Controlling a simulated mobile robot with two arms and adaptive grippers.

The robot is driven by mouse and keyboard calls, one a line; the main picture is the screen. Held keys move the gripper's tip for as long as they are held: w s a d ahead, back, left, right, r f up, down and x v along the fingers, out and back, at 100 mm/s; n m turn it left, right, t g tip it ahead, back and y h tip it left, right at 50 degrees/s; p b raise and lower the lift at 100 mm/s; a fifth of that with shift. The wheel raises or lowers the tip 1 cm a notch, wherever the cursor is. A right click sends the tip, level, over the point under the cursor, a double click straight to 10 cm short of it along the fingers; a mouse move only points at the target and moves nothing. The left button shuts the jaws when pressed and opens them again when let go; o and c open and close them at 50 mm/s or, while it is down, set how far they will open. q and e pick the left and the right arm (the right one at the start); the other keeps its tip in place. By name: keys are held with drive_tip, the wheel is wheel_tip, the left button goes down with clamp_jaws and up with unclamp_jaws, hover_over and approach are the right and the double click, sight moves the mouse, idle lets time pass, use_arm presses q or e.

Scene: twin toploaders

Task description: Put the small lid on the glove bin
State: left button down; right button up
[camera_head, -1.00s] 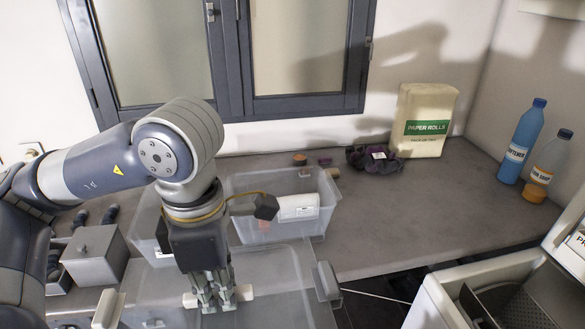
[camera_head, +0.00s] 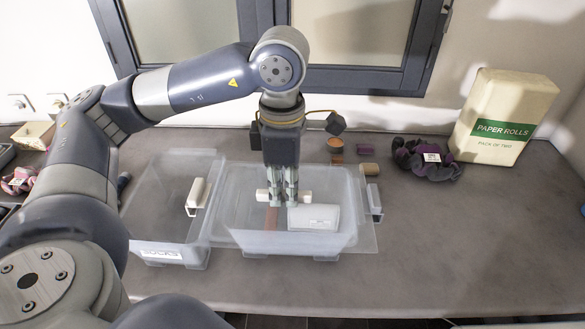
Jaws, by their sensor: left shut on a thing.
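My left gripper (camera_head: 279,201) is shut on the white bar handle of a clear lid (camera_head: 347,216), with an upright piece at each end. The lid is over the right-hand clear bin (camera_head: 290,243); I cannot tell whether it touches the rim. This bin holds a white labelled pack (camera_head: 314,217) and a reddish-brown item (camera_head: 271,218). No label on this bin can be read, so I cannot confirm it is the glove bin. The clear bin to its left (camera_head: 165,243) has a front label reading SOCKS. My right gripper is not in view.
Small brown and purple items (camera_head: 335,146), a dark purple bundle (camera_head: 427,160) and a paper rolls pack (camera_head: 503,116) stand behind and to the right. The grey counter (camera_head: 455,240) is clear right of the bins. A window is behind.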

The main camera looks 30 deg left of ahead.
use_arm(q)
drive_tip(key=w+a, duration=0.1)
drive_tip(key=w, duration=0.1)
drive_tip(key=w+p, duration=0.1)
drive_tip(key=w, duration=0.1)
drive_tip(key=w+a, duration=0.1)
drive_tip(key=w, duration=0.1)
drive_tip(key=shift+a+f+p, duration=0.25)
drive_tip(key=shift+a+p, duration=0.05)
drive_tip(key=shift+p, duration=0.1)
drive_tip(key=shift+w+a+f+p, duration=0.15)
drive_tip(key=shift+w+a+p, duration=0.15)
drive_tip(key=shift+w+p, duration=0.15)
wheel_tip(320, 180, down, 2)
drive_tip(key=shift+f+p, duration=0.25)
drive_tip(key=shift+p, duration=0.5)
drive_tip(key=shift+f, duration=0.5)
drive_tip(key=shift+d+f+b, duration=0.1)
drive_tip(key=shift+f+b, duration=0.45)
drive_tip(key=shift+b, duration=0.2)
drive_tip(key=shift+f, duration=0.1)
